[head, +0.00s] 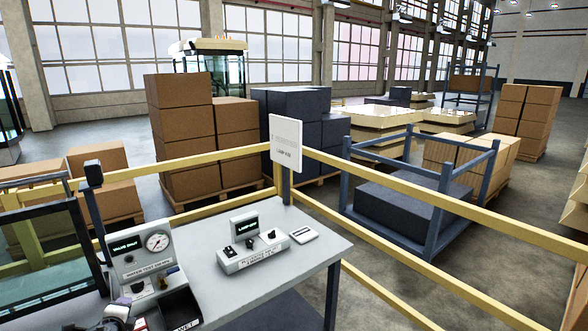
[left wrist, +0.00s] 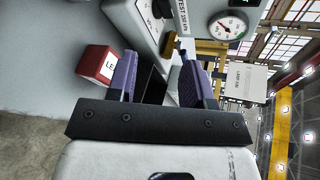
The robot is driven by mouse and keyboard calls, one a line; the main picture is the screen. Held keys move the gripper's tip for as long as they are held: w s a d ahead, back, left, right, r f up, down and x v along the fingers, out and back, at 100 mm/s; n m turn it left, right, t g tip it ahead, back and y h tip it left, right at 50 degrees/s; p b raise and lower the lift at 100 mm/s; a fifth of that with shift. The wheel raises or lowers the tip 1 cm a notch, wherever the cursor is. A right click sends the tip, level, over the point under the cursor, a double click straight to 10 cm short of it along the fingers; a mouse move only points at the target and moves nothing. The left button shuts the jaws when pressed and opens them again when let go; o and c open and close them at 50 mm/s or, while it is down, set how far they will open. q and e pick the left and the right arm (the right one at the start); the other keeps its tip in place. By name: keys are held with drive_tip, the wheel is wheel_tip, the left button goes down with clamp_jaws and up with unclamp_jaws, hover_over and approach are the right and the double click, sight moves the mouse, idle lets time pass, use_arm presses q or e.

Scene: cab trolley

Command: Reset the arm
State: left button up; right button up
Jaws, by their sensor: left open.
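My left gripper (left wrist: 158,68) shows in the left wrist view with two purple fingers apart and nothing between them. A dark tray or bin lies behind the gap, its depth hard to judge. In the head view part of my left gripper (head: 122,304) shows at the bottom left edge, in front of the console with the round gauge (head: 157,242). The gauge also shows in the left wrist view (left wrist: 226,28). My right gripper is in neither view.
A grey table (head: 300,262) carries a small control box (head: 252,250), a flat white piece (head: 304,235) and a black bin (head: 181,308). A red box (left wrist: 97,64) is left of the fingers. Yellow rails (head: 400,185) and a sign (head: 285,143) stand behind the table.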

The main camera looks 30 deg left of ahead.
use_arm(q)
drive_tip(key=s+d+f+n+g+h, duration=0.1)
drive_tip(key=s+d+f+n+g, duration=0.15)
drive_tip(key=s+d+f, duration=0.6)
drive_tip(key=s+d+f+n+g+h, duration=0.2)
drive_tip(key=s+d+n, duration=0.15)
drive_tip(key=d, duration=0.95)
drive_tip(key=s+d+n+h+p, duration=0.1)
drive_tip(key=s+d+n+h, duration=0.3)
drive_tip(key=d, duration=0.9)
drive_tip(key=s+d+n+h+p, duration=0.1)
drive_tip(key=s+d+h, duration=0.4)
drive_tip(key=d, duration=0.9)
wheel_tip(320, 180, up, 37)
drive_tip(key=y+p, duration=0.1)
drive_tip(key=p, duration=3.7)
drive_tip(key=shift+s+a+g+y, duration=0.3)
drive_tip(key=shift+s+a+g, duration=0.05)
drive_tip(key=shift+s+g, duration=0.1)
drive_tip(key=shift+r, duration=0.1)
